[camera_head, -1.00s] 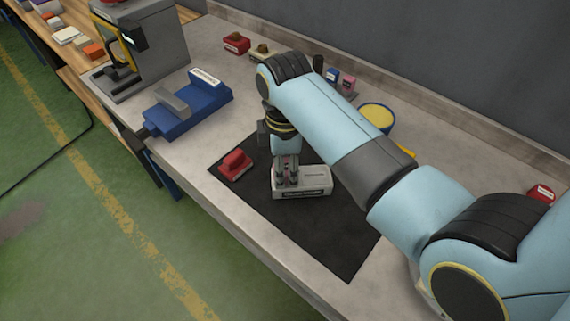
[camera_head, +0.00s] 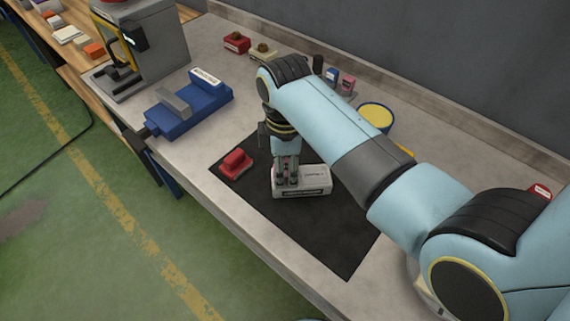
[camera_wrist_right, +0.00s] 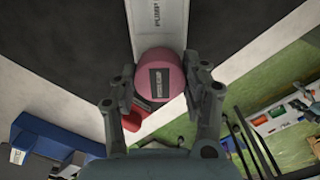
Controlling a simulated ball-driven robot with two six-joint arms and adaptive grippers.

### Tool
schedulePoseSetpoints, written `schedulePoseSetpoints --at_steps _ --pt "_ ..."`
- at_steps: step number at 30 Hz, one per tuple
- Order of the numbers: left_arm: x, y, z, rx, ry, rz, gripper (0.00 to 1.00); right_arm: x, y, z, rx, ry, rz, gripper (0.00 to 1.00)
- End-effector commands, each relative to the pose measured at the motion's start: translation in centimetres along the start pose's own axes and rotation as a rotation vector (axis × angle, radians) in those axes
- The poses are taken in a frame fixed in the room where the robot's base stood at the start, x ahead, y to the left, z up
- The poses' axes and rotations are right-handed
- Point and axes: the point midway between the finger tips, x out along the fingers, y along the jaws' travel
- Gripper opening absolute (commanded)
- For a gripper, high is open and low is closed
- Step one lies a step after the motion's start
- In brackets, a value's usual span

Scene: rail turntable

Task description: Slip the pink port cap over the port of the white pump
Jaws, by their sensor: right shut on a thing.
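The white pump (camera_head: 315,180) is a pale block with a dark label on its front, on the black mat (camera_head: 335,240). My right gripper (camera_head: 287,183) points down at the pump's left end. In the right wrist view my right gripper (camera_wrist_right: 160,88) is shut on the pink port cap (camera_wrist_right: 160,72), a round piece with a dark label. The cap overlaps the end of the white pump (camera_wrist_right: 160,25) there. The port is hidden, and I cannot tell whether the cap is around it or above it. The head view hides the cap behind the fingers. My left gripper is not in view.
A red block (camera_head: 236,164) lies on the mat just left of the pump. A blue vise (camera_head: 190,105) and a grey machine (camera_head: 145,50) stand farther left. A yellow-topped blue bowl (camera_head: 376,116) is behind my arm. The mat's front part is clear.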

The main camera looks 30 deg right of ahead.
Motion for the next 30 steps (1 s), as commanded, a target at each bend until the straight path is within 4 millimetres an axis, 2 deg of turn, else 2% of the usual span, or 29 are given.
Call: schedulePoseSetpoints --at_steps 16,17,22,23,30 --pt "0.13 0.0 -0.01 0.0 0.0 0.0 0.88 0.84 0.01 0.01 0.0 0.0 0.0 0.29" --pt "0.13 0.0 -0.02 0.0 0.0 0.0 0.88 0.82 0.02 0.0 0.0 0.0 0.0 0.48" --pt "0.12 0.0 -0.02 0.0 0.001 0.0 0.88 0.81 0.01 0.01 0.0 0.0 0.0 0.71" --pt "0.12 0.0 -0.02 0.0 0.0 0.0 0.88 0.81 0.01 0.01 0.0 0.0 0.0 0.73" --pt "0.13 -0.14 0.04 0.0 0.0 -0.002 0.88 0.78 0.01 0.0 0.0 0.0 0.0 0.73"
